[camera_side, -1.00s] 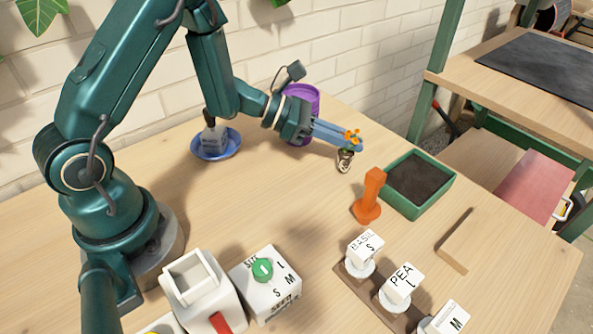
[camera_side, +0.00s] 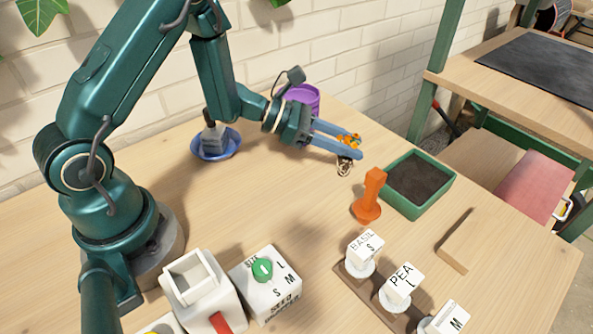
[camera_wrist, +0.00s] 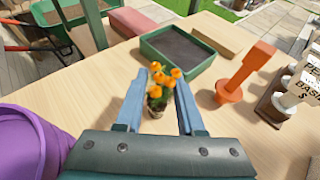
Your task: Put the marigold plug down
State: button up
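The marigold plug has orange flowers and a small pot-like root base (camera_side: 344,167). In the side view it stands upright on the bench, as far as I can tell, left of the soil tray and the orange tamper. In the wrist view the marigold plug (camera_wrist: 157,88) is between the fingers, with gaps showing on both sides. My gripper (camera_side: 350,146) is open around the plant's upper part, its blue fingers spread apart.
A green soil tray (camera_side: 450,190) and an orange tamper (camera_side: 367,208) stand to the right. A purple pot (camera_side: 305,95) is behind my gripper, and a blue saucer (camera_side: 236,146) lies left. Labelled blocks and a white seed hopper (camera_side: 272,290) are in front.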

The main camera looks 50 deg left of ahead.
jog(key=v, duration=1.2)
jog(key=s+d+r+m+g+y, duration=0.1)
jog(key=s+d+r+m+g, duration=0.3)
jog(key=s+d+m+g, duration=0.85)
jog(key=s+a+r+m+t+y, duration=0.1)
jog(key=a+r+m+t+y, duration=0.1)
jog(key=a+m+t+y, duration=0.6)
jog(key=m, duration=0.6)
jog(key=shift+s+r+m, duration=0.25)
jog(key=shift+s+m, duration=0.1)
jog(key=shift+s, duration=0.05)
jog(key=shift+a+t, duration=0.15)
jog(key=shift+t, duration=0.1)
